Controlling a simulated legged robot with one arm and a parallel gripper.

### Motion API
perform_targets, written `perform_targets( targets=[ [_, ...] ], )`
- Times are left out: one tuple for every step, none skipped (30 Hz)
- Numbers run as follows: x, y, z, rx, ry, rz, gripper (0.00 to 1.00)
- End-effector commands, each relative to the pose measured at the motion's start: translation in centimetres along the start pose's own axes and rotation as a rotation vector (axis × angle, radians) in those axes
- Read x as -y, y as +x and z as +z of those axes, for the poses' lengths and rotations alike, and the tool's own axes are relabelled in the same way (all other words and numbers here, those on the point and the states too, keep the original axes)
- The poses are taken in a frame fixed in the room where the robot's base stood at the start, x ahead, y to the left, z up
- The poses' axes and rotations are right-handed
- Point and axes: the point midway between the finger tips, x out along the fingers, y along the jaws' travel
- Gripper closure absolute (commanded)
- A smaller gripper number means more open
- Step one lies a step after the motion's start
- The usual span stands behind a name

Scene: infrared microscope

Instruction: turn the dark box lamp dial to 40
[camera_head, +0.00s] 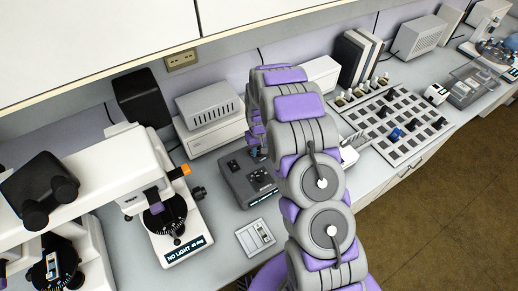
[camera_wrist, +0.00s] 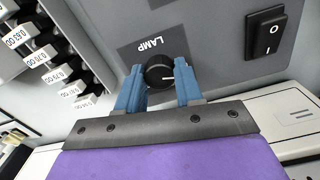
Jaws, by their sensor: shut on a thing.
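The lamp dial (camera_wrist: 160,73) is a small round black knob with a white pointer line, which points right in the wrist view. An upside-down LAMP label (camera_wrist: 155,42) is beside it on the grey panel of the dark box (camera_wrist: 215,45). My gripper (camera_wrist: 161,80) has its blue fingers on both sides of the dial and is shut on it. I see no scale numbers around the dial.
A black rocker switch (camera_wrist: 266,38) sits right of the dial. White tags with OD values (camera_wrist: 62,75) line the left. A microscope (camera_head: 165,215) reading NO LIGHT stands left of the box, a small white panel (camera_head: 255,238) in front, and a slotted tray (camera_head: 395,122) right.

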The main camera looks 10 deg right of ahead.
Motion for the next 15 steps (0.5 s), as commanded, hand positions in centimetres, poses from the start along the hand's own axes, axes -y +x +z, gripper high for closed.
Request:
perform_targets(
  targets=[
    [0.00,-0.05,0.01,0.000,0.012,0.000,0.95],
    [0.00,-0.05,0.01,0.000,0.022,0.000,0.95],
    [0.00,-0.06,0.02,0.001,0.037,0.000,0.95],
    [0.01,-0.06,0.02,0.001,0.051,0.000,0.95],
    [0.00,-0.07,0.01,0.001,0.066,0.000,0.95],
    [-0.01,-0.09,0.01,0.000,0.090,0.000,0.95],
    [-0.02,-0.09,0.02,0.001,0.108,0.000,0.95],
    [-0.03,-0.09,0.03,0.001,0.130,0.000,0.95],
    [-0.05,-0.10,0.02,0.001,0.160,0.000,0.95],
    [-0.05,-0.10,0.02,0.001,0.184,0.000,0.95],
    [-0.03,-0.11,0.02,0.001,0.210,0.000,0.95],
    [-0.01,-0.12,0.01,0.000,0.245,0.000,0.95],
    [0.00,-0.12,0.01,0.000,0.272,0.000,0.95],
    [0.01,-0.12,0.00,0.000,0.299,0.001,0.95],
    [0.02,-0.13,0.00,0.000,0.337,0.001,0.95]
  ],
)
